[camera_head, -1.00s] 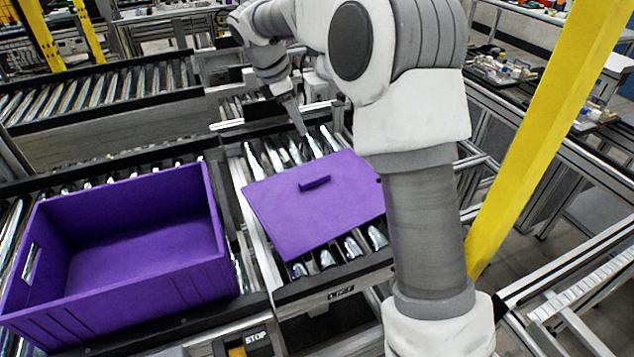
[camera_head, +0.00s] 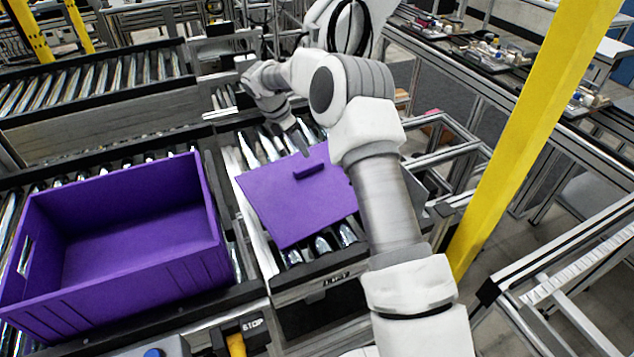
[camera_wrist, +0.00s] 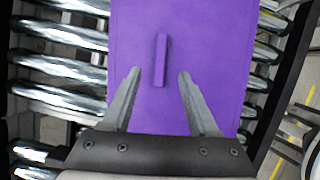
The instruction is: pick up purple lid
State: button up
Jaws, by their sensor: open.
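The purple lid (camera_head: 292,203) lies flat on the rollers of the lift conveyor, right of the purple crate. A raised bar handle (camera_head: 310,169) stands up from the lid. In the wrist view the lid (camera_wrist: 210,55) fills the middle, with its handle (camera_wrist: 161,60) upright in the picture. My gripper (camera_wrist: 158,75) is open and empty over the lid. Its two fingers point toward the handle, whose near end lies between the fingertips.
An open, empty purple crate (camera_head: 130,285) stands on the conveyor to the left. A yellow post (camera_head: 530,140) rises to the right of my arm. Metal frame rails surround the rollers.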

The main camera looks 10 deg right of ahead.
aim_at(308, 166)
jog(key=x, duration=0.6)
jog(key=p+x, duration=0.1)
jog(key=x, duration=0.1)
jog(key=shift+s+a+f, duration=0.15)
jog(key=shift+a+f, duration=0.1)
jog(key=shift+f, duration=0.1)
jog(key=shift+f+b, duration=0.25)
jog(key=shift+b, duration=0.05)
jog(key=shift+c, duration=0.2)
grip_shut()
dwell(1.4)
